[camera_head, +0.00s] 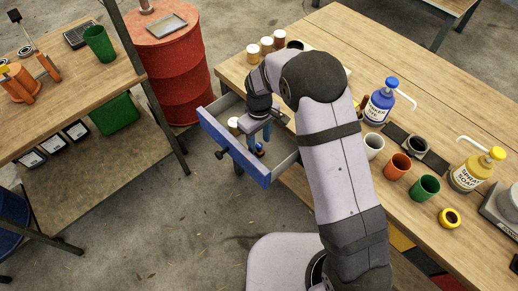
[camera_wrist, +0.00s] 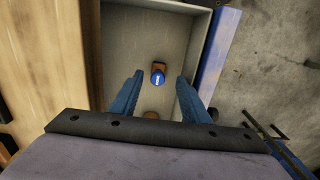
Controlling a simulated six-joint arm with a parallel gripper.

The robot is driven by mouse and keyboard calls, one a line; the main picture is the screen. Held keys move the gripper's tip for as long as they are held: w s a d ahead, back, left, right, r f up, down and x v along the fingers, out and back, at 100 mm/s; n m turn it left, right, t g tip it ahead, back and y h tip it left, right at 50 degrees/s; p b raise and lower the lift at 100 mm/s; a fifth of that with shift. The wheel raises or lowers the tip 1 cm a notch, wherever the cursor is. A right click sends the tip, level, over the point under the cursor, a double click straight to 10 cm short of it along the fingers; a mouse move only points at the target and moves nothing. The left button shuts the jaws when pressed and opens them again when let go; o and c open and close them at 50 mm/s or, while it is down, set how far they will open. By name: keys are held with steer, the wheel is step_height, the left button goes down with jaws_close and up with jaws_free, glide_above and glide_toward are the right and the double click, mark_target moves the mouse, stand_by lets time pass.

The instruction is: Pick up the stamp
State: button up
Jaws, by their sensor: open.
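The stamp (camera_wrist: 158,73), with a blue top and a brown wooden part, stands on the floor of an open blue-fronted drawer (camera_head: 233,147). It also shows small in the head view (camera_head: 260,148), below my gripper. My gripper (camera_wrist: 158,80) has two blue fingers, spread apart and empty. In the wrist view the stamp lies between the lines of the fingers, slightly beyond their tips. My gripper points down into the drawer in the head view. A second brown round thing (camera_wrist: 151,115) is near the fingers' bases in the wrist view, partly hidden.
The drawer's grey side walls (camera_wrist: 195,45) stand close around my fingers. The workbench (camera_head: 460,85) carries bottles, cups and jars at right. A red barrel (camera_head: 178,75) stands left of the drawer.

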mark_target(260, 145)
steer(key=shift+w+d+f+p, duration=0.1)
steer(key=shift+f+p, duration=0.4)
steer(key=shift+f, duration=0.85)
steer(key=shift+w+f+p, duration=0.1)
steer(key=shift+f+p, duration=0.35)
steer(key=shift+f, duration=0.85)
jaws_close()
